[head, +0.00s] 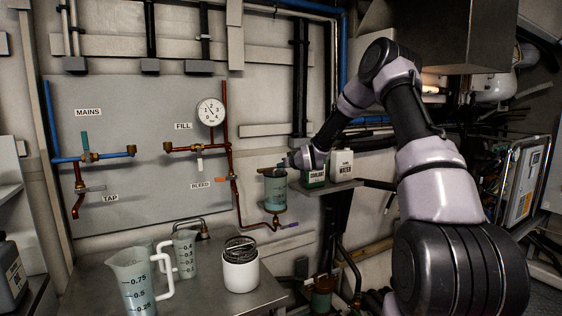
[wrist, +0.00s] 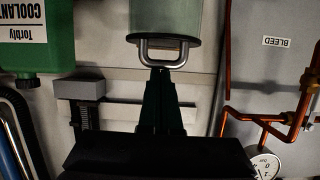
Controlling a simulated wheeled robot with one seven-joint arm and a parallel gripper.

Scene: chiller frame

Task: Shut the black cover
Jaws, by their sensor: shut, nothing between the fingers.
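A translucent green canister (head: 275,192) is mounted at the end of the copper pipework, with a thin dark piece at its top (head: 271,171) that may be the black cover. I cannot tell whether it is fully down. The wrist view, which looks upside down, shows the canister (wrist: 168,15) with a dark rim and a metal loop handle (wrist: 147,55). My gripper (head: 287,163) is beside the canister's top, partly hidden by my wrist. In the wrist view its fingers (wrist: 160,75) are together, empty, and close to the loop; I cannot tell whether they touch it.
A green coolant can (head: 314,176) and a white bottle (head: 342,165) stand on a small shelf just right of the canister. Pipes, a gauge (head: 211,112) and a panel lie to the left. Measuring jugs (head: 135,280) and a white pot (head: 240,272) stand on the bench below.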

